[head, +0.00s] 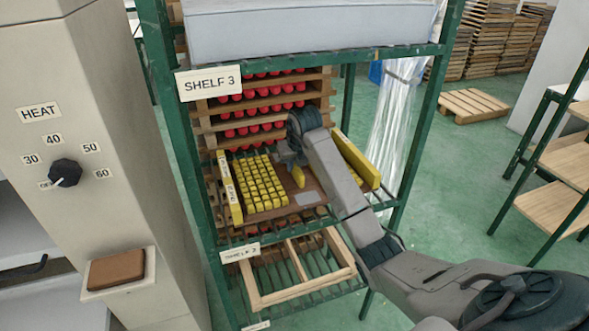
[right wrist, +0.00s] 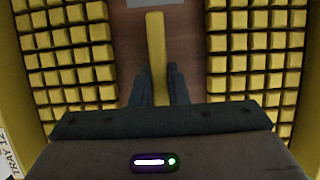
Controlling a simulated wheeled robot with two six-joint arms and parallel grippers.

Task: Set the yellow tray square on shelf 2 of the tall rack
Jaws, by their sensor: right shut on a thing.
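The yellow tray (head: 235,205) is inside the tall green rack, between the SHELF 3 plate (head: 208,83) and the SHELF 2 label (head: 240,252). It has yellow side walls and rows of small yellow blocks on a brown base. It is at the level of shelf 2 (head: 270,231); I cannot tell whether it rests on the bars or hovers just above. My right gripper (head: 297,165) reaches in from the front right, shut on the tray's upright yellow middle handle (right wrist: 156,55). The right wrist view shows blocks on both sides and part of a tray label. My left gripper is out of view.
A wooden frame (head: 252,288) lies on the shelf below. Wooden trays with red round pieces (head: 262,93) stand behind the rack. A grey box (head: 310,30) sits on shelf 3. A heat cabinet (head: 105,130) stands close at left. Green posts (head: 415,130) flank the opening.

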